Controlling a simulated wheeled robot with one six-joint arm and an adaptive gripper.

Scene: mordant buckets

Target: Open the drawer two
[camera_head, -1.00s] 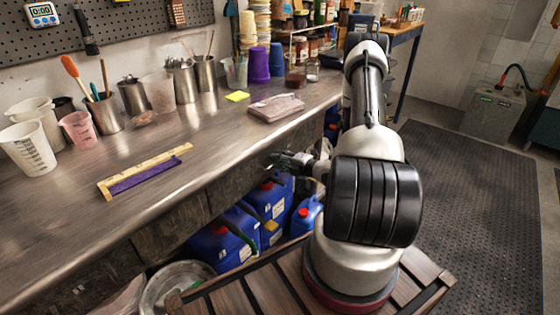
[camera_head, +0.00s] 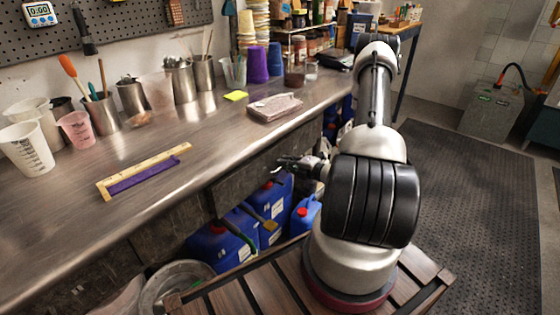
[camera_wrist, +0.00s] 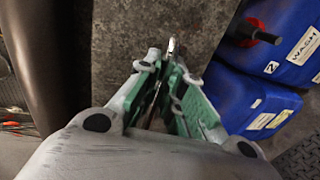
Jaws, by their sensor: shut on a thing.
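The drawer front (camera_head: 240,180) is a dark, worn grey panel under the bench edge, and it also fills the middle of the wrist view (camera_wrist: 115,60). No number can be read on it. My gripper (camera_head: 280,165) is at this front, reaching in from the right. In the wrist view my gripper (camera_wrist: 164,66) has its green-lined fingers closed together on a thin metal handle (camera_wrist: 172,46), whose tip shows beyond the fingertips. The rest of the handle is hidden by the fingers. I cannot tell whether the drawer stands out from the bench.
Blue jugs (camera_head: 222,246) stand below the drawers, close under my gripper; one with a red cap also shows in the wrist view (camera_wrist: 285,45). A round bin (camera_head: 170,285) is at lower left. The steel benchtop (camera_head: 200,130) holds cups and tools. The dark floor mat (camera_head: 470,190) is clear.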

